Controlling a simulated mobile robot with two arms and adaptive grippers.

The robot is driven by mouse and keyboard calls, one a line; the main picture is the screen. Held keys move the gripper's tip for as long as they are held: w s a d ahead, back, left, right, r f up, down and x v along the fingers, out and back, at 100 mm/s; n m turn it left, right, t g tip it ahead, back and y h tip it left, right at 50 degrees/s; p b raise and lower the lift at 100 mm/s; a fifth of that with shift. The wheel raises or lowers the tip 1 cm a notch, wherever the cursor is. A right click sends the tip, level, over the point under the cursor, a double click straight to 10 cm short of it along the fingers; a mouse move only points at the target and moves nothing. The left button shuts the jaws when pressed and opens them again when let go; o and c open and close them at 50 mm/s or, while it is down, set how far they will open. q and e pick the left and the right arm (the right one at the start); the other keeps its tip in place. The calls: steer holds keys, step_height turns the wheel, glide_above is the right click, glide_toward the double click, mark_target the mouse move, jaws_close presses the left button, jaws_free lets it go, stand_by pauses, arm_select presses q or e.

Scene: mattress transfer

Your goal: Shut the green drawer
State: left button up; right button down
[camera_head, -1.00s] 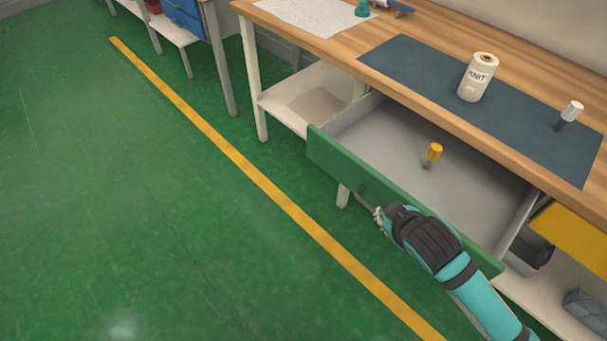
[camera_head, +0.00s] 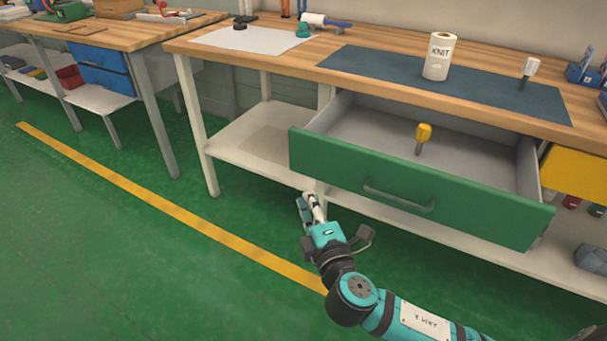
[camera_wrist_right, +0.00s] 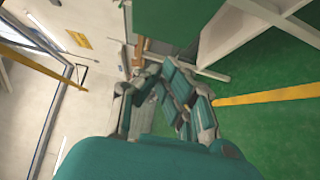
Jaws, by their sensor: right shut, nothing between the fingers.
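The green drawer (camera_head: 330,165) is pulled out from under the workbench, with its grey inside showing. Its dark bar handle (camera_head: 400,196) is on the front. A yellow-handled tool (camera_head: 423,135) stands in the drawer. My right gripper (camera_head: 311,205) is shut and empty, in front of the drawer's left lower part and left of the handle; whether it touches the front I cannot tell. In the right wrist view my right gripper's fingers (camera_wrist_right: 165,95) are together, and a green panel (camera_wrist_right: 165,22) shows beyond them. My left gripper is not in view.
On the workbench (camera_head: 250,58) are a blue mat (camera_head: 480,92), a labelled white roll (camera_head: 439,56) and a white-handled tool (camera_head: 528,70). A yellow drawer front (camera_head: 575,175) is right of the green one. A low shelf (camera_head: 235,150) runs below. The floor at left is clear.

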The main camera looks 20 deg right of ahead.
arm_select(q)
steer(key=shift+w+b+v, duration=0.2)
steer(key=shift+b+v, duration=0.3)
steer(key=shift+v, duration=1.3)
arm_select(e)
steer(key=shift+w+d, duration=0.6)
steer(key=shift+w, duration=1.15)
steer(key=shift+w+d, duration=0.6)
steer(key=shift+w, duration=1.15)
steer(key=shift+w+d, duration=0.6)
steer(key=shift+w, duration=1.15)
